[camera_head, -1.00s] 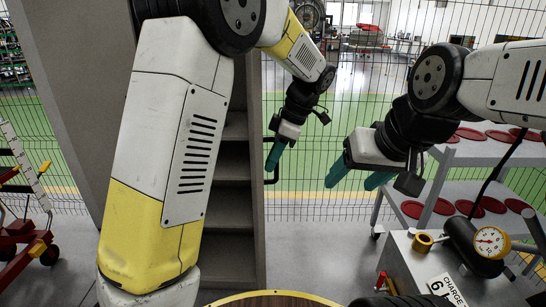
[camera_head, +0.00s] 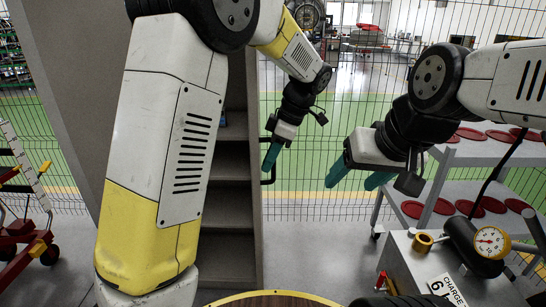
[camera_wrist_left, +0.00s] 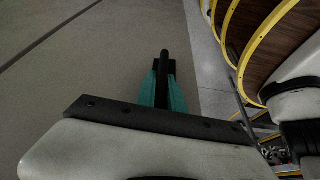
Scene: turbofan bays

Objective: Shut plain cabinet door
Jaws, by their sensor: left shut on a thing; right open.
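The cabinet (camera_head: 228,210) stands left of centre in the head view with its shelves showing, partly hidden behind my left arm. The plain door (camera_head: 256,215) shows nearly edge-on as a narrow grey upright at the right of the shelves. In the left wrist view the door's plain grey face (camera_wrist_left: 90,70) fills the left side. My left gripper (camera_head: 270,158) is shut on the black door handle (camera_head: 268,181); the handle also shows between the teal fingers in the left wrist view (camera_wrist_left: 164,62). My right gripper (camera_head: 357,178) is open and empty, right of the door.
A grey cart (camera_head: 432,262) with a pressure gauge (camera_head: 490,242) stands at lower right. Behind it is a shelf rack (camera_head: 460,152) with red discs. A round wooden top with a yellow rim (camera_head: 270,296) is at the bottom. A red ladder cart (camera_head: 28,240) stands left. Floor right of the door is clear.

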